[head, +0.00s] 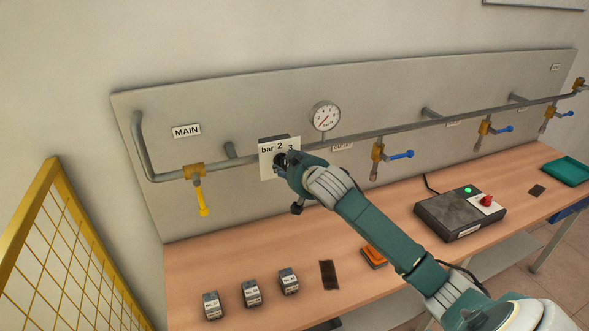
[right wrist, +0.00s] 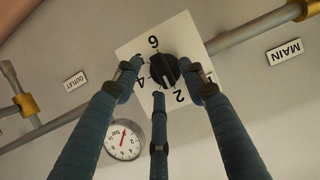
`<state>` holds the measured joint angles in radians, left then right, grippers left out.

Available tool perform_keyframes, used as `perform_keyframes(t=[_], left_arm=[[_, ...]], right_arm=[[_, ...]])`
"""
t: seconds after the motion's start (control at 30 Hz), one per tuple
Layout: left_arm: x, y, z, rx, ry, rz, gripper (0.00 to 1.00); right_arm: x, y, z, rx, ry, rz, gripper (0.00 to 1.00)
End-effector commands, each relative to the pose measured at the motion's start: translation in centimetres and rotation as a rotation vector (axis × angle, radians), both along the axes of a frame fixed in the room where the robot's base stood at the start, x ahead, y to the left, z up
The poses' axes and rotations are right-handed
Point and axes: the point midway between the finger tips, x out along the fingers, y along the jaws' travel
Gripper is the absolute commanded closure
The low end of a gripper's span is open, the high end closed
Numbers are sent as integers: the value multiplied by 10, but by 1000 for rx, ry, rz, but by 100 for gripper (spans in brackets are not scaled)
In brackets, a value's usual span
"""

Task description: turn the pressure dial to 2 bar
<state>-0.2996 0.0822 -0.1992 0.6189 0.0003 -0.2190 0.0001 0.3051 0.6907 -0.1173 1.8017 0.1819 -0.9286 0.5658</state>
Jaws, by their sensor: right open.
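The pressure dial is a black knob (right wrist: 165,72) on a white numbered plate (right wrist: 190,35). In the head view the plate (head: 266,160) shows "bar", 2 and 3, with the knob mostly hidden by my right gripper (head: 284,163). In the right wrist view my right gripper (right wrist: 160,74) is open, its three fingers spread around the knob, tips close to the plate. I cannot tell whether they touch the knob or exactly which number it points at. A round pressure gauge (head: 325,116) with a red needle sits right of the dial. My left gripper is not in view.
A pipe with a yellow-handled valve (head: 202,197) and several blue-handled valves (head: 400,155) runs along the wall panel. Below, the wooden bench (head: 220,265) bears small labelled blocks (head: 251,293), an orange block (head: 374,255) and a dark heater unit (head: 460,213). A yellow mesh fence (head: 50,240) stands left.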

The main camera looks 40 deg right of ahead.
Motion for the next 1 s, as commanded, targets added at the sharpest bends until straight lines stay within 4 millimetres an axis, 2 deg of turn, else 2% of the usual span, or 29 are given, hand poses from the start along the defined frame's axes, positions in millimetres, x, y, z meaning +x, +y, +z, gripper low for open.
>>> perform_keyframes(t=[0.3, 0.5, 0.7, 1.0], left_arm=[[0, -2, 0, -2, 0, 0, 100], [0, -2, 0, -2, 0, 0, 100], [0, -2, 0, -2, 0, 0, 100], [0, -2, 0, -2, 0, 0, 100]], right_arm=[[-57, 15, 23, -2, 1, 3, 58], [-86, 22, 36, 0, 2, 2, 58], [-97, 25, 40, 0, 2, 1, 58], [-97, 24, 41, 0, 2, 0, 58]])
